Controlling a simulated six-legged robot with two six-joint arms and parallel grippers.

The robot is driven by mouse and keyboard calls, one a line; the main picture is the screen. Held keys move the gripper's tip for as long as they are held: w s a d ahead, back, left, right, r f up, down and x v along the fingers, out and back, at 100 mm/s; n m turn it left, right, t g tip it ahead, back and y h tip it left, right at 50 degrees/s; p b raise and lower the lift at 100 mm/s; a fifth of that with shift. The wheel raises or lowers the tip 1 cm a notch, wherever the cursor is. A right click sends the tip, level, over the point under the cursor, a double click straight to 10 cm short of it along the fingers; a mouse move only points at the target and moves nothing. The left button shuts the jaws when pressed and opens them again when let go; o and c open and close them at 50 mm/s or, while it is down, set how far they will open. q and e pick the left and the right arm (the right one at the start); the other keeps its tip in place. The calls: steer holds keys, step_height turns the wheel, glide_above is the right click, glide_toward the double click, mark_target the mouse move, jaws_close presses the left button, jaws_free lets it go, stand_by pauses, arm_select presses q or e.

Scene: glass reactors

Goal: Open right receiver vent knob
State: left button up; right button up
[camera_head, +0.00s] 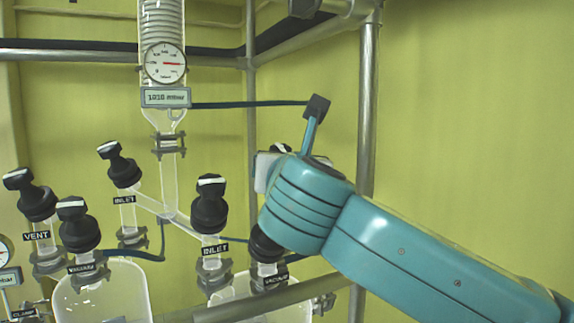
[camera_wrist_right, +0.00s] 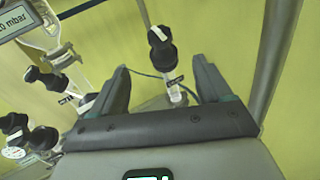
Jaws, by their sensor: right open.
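A black knob with a white-marked top (camera_wrist_right: 162,48) stands on a glass stem in the right wrist view; its small label is unreadable, and it looks like the right receiver vent knob. My right gripper (camera_wrist_right: 158,64) is open, with one finger on each side of the knob's stem line; the knob appears beyond the fingertips, and no contact shows. My left gripper is in neither view.
Nearby are the right INLET knob (camera_head: 208,205), a partly hidden VACUUM knob (camera_head: 266,246), and the left VENT (camera_head: 35,195), VACUUM (camera_head: 78,226) and INLET (camera_head: 119,165) knobs. A metal post (camera_head: 368,110) stands behind my wrist. A gauge (camera_head: 165,63) hangs above. The right side is clear wall.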

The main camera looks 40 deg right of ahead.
mark_target(281, 148)
steer(key=shift+s+f+b, duration=0.2)
steer(key=shift+f+b, duration=0.15)
steer(key=shift+b, duration=0.35)
steer(key=shift+w+r, duration=0.1)
steer(key=shift+r, duration=0.05)
steer(key=shift+w+d+r, duration=0.1)
steer(key=shift+w+r, duration=0.05)
steer(key=shift+w, duration=0.15)
steer(key=p+x, duration=0.6)
steer(key=x, duration=0.8)
steer(key=shift+w+d+r, duration=0.15)
steer(key=shift+w+d, duration=0.35)
steer(key=shift+w, duration=0.2)
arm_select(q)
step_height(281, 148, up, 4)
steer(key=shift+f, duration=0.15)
arm_select(e)
steer(key=shift+s, duration=0.15)
